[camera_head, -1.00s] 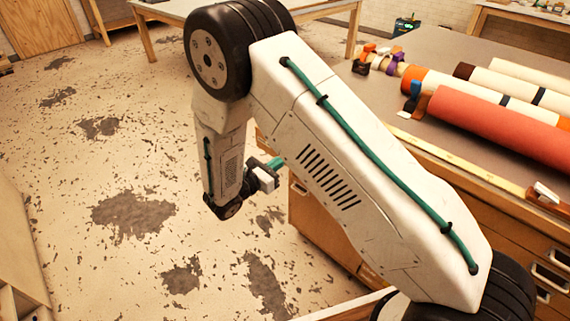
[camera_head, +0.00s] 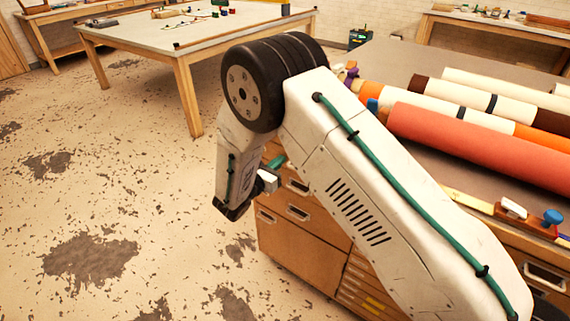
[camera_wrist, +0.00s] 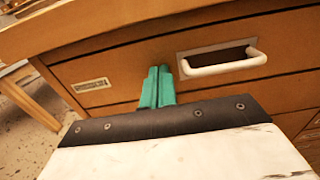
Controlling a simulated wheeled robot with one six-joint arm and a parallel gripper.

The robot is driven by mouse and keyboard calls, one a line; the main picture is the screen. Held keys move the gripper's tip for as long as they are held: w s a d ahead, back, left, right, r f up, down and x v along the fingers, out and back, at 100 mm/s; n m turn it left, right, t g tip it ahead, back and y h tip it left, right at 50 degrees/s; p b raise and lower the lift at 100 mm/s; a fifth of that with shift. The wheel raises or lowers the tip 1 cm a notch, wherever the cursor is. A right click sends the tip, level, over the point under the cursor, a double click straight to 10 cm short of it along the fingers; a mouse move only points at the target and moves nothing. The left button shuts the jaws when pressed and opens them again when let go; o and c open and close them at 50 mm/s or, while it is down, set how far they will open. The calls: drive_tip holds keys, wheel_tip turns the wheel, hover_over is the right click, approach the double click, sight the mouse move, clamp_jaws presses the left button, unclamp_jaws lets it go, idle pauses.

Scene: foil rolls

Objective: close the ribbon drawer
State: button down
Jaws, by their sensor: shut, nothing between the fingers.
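A wooden drawer front (camera_wrist: 120,68) fills much of the wrist view. It has a white bar handle (camera_wrist: 225,66) and a small label plate (camera_wrist: 91,85) too blurred to read. I cannot tell whether this is the ribbon drawer. My gripper's teal fingers (camera_wrist: 157,87) are together and empty, in front of the drawer front and left of the handle. I cannot tell if they touch it. In the head view, my gripper (camera_head: 277,162) is beside the corner of the wooden drawer cabinet (camera_head: 290,235). My arm hides part of the cabinet, and no drawer shows clearly pulled out.
The cabinet's grey top (camera_head: 400,62) carries several rolls, including a large red one (camera_head: 470,140), and a yellow strip (camera_head: 468,200) along its edge. A white-topped table (camera_head: 130,32) stands behind at the left. The worn floor (camera_head: 140,190) at left is open.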

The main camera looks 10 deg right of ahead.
drive_tip(key=shift+w+d+r, duration=0.15)
drive_tip(key=shift+w+d, duration=0.05)
drive_tip(key=shift+w, duration=0.05)
drive_tip(key=v, duration=1.5)
drive_tip(key=s+d+f+m+g+h, duration=0.1)
drive_tip(key=s+d+m+g, duration=0.3)
drive_tip(key=d, duration=0.1)
drive_tip(key=s+d+r+m+g+y, duration=0.8)
drive_tip(key=s+d+r+m+y, duration=0.5)
drive_tip(key=s+d+r+m, duration=1)
drive_tip(key=s+d+r, duration=0.1)
drive_tip(key=s+r, duration=0.3)
drive_tip(key=s, duration=0.1)
drive_tip(key=shift+d+m, duration=0.3)
